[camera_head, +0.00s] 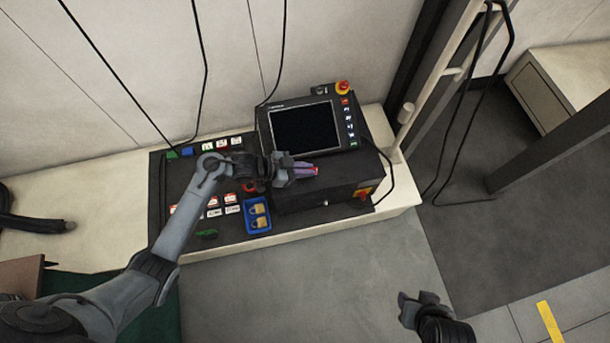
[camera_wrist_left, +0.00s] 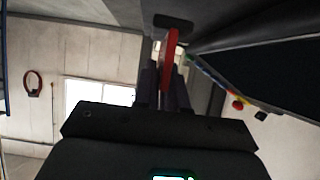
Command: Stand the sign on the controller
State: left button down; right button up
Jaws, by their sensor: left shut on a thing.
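The controller (camera_head: 325,187) is a black box with a dark tilted screen panel (camera_head: 304,128), standing on a black mat on the bench. My left gripper (camera_head: 300,172) is shut on the sign (camera_head: 315,171), over the front part of the controller's top, below the screen. In the left wrist view the sign (camera_wrist_left: 170,60) is a thin red plate seen edge-on between the fingers (camera_wrist_left: 164,88), with a dark foot at its far end. I cannot tell whether the foot touches the controller. My right gripper (camera_head: 420,300) looks open and empty, low over the floor.
A blue tray (camera_head: 247,229) with yellow padlocks stands left of the controller. Several tags and labels (camera_head: 222,205) lie on the black mat (camera_head: 175,235). A red emergency button (camera_head: 342,86) tops the panel. A cable hangs at the controller's right side.

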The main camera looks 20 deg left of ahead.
pick_arm(q)
jog(key=shift+f+b, duration=1)
jog(key=shift+f, duration=0.95)
jog(key=shift+f, duration=0.15)
jog(key=c, duration=1.2)
grip_release()
